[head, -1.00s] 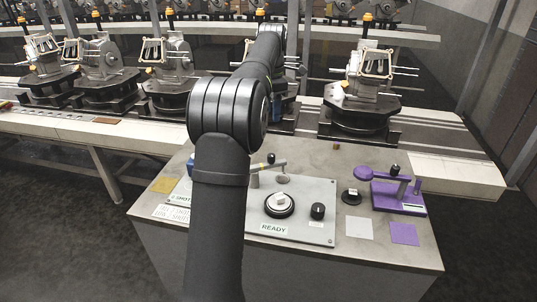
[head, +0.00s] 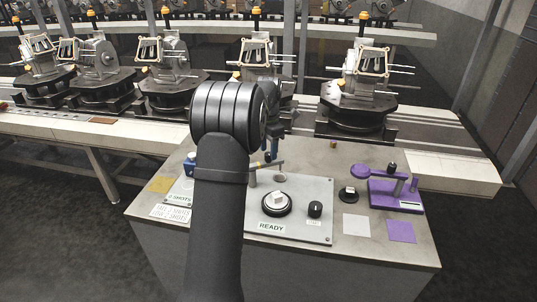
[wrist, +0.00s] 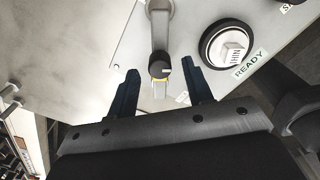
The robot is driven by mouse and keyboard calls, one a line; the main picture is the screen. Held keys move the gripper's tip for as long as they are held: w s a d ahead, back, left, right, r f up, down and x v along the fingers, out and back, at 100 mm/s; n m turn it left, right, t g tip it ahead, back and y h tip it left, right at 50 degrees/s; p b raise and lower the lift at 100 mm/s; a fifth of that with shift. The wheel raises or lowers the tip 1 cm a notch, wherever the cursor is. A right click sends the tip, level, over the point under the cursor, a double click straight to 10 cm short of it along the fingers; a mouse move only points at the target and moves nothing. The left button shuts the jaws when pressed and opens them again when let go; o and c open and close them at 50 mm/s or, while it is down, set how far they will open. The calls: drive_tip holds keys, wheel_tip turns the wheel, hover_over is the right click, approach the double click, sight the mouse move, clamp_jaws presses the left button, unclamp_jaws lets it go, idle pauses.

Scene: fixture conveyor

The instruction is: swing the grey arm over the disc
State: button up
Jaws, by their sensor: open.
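The grey arm (head: 268,166) is a short bar on a post on the grey plate, with a round grey pad at its right end in the head view. In the wrist view the grey arm (wrist: 161,28) runs down to a black knob (wrist: 160,69). My gripper (wrist: 160,66) is open, with its dark blue fingers on either side of the knob and gaps showing. The disc (head: 276,204) is white with a black rim and carries a white block. It lies in front of the pad, which is not over it. The disc (wrist: 227,44) also shows in the wrist view.
A dark knob (head: 315,209) stands right of the disc. A purple arm on a purple base (head: 397,196) and a small black disc (head: 349,195) are farther right. Machine fixtures (head: 361,90) line the conveyor behind the bench. The READY label (head: 271,227) lies in front.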

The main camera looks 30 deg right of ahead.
drive_tip(key=shift+f, duration=1.25)
clamp_jaws()
drive_tip(key=shift+s, duration=0.15)
drive_tip(key=s+a+m, duration=0.4)
drive_tip(key=a+m, duration=0.1)
drive_tip(key=m, duration=0.9)
drive_tip(key=shift+s+a, duration=0.2)
